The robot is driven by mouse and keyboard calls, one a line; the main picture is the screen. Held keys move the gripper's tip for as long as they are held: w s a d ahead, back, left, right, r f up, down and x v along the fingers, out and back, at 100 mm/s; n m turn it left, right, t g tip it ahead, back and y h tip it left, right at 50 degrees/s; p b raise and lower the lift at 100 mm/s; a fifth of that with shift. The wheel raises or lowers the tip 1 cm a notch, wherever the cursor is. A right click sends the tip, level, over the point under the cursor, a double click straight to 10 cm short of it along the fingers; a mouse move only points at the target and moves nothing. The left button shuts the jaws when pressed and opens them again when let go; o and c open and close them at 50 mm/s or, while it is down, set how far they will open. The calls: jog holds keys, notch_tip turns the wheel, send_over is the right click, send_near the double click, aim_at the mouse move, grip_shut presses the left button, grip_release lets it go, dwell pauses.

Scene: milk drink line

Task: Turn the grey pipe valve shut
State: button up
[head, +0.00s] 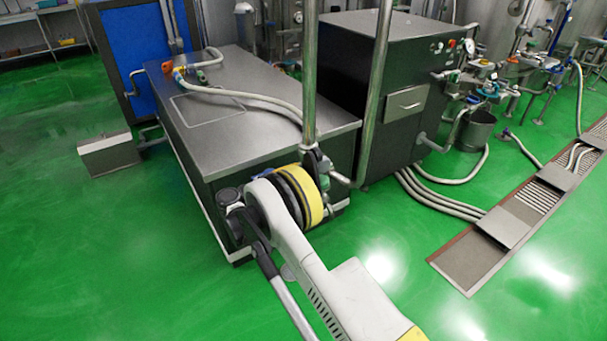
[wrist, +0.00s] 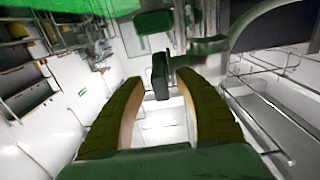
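My gripper (wrist: 159,82) shows in the wrist view with two curved, olive-green padded fingers spread apart. A dark, blocky part (wrist: 160,74), which looks like the valve's handle, stands between and just beyond the fingertips. A clear gap shows on both sides of it, so it is not gripped. It joins a metal fitting and pipe (wrist: 206,46) at the upper right. My fingers are hidden there, and the handle's angle is unclear.
A low steel-topped cabinet (head: 245,110) stands behind my arm, with hoses on top. A taller dark cabinet (head: 395,85) with a drawer handle stands to its right. Vertical pipes (head: 378,90) rise close to my wrist. Green floor is open at the left and front right.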

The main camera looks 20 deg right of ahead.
jog(key=v, duration=1.2)
jog(key=s+d+r+n+y, duration=0.35)
jog(key=d+r, duration=0.25)
jog(key=r, duration=0.2)
jog(key=s+d+r+n+y, duration=0.35)
jog(key=d+r+n, duration=0.2)
jog(key=r, duration=0.25)
jog(key=s+d+r+n+y, duration=0.25)
jog(key=s+y, duration=0.35)
jog(key=s, duration=0.9)
jog(key=s+a+f+n+y, duration=0.1)
jog(key=s+a+y, duration=0.1)
jog(key=s, duration=0.4)
jog(key=s+a+f+n+t+y, duration=0.1)
jog(key=s+n+y, duration=0.1)
jog(key=s, duration=0.5)
jog(key=shift+a+f, duration=0.35)
jog(key=shift+a, duration=0.05)
